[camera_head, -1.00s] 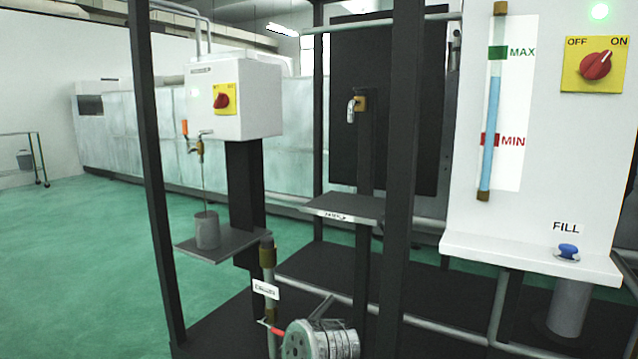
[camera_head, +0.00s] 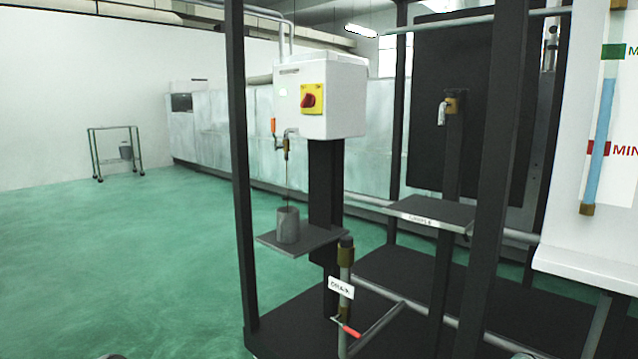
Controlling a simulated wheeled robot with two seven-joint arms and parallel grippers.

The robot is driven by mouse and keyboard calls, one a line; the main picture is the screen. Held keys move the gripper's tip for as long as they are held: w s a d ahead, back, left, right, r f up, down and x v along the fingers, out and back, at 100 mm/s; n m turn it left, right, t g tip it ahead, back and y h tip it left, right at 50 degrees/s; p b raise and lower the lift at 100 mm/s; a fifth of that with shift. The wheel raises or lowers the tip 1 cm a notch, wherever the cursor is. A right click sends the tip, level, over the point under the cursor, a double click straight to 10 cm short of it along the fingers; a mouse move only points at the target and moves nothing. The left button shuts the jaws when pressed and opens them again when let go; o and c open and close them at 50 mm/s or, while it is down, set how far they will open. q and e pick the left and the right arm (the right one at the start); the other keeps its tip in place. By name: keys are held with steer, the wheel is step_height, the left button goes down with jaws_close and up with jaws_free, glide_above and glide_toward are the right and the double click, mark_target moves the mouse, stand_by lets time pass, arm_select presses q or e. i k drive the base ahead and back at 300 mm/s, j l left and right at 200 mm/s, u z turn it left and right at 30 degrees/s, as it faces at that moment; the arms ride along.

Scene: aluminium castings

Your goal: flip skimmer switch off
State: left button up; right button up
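A white box (camera_head: 336,98) is mounted on a dark post left of centre, its label too small to read. Its front carries a red rotary knob (camera_head: 309,100) on a yellow plate (camera_head: 318,92). The knob's exact setting is too small to read. I cannot read whether this box is the skimmer's. Neither of my grippers shows; only small unclear bits touch the bottom edge of the picture.
Below the box, a tap (camera_head: 286,140) hangs over a grey cup (camera_head: 288,225) on a small shelf (camera_head: 322,237). Dark frame uprights (camera_head: 240,180) stand around it. A labelled pipe (camera_head: 345,300) with a red-handled valve stands in front. Green floor (camera_head: 120,260) is open at left.

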mark_target(308, 101)
steer(key=z, duration=0.45)
steer(key=i+j+z, duration=0.15)
steer(key=j+z, duration=0.25)
steer(key=j, duration=0.35)
steer(key=j+z, duration=0.45)
steer(key=j, duration=1.55)
steer(key=i+z, duration=0.05)
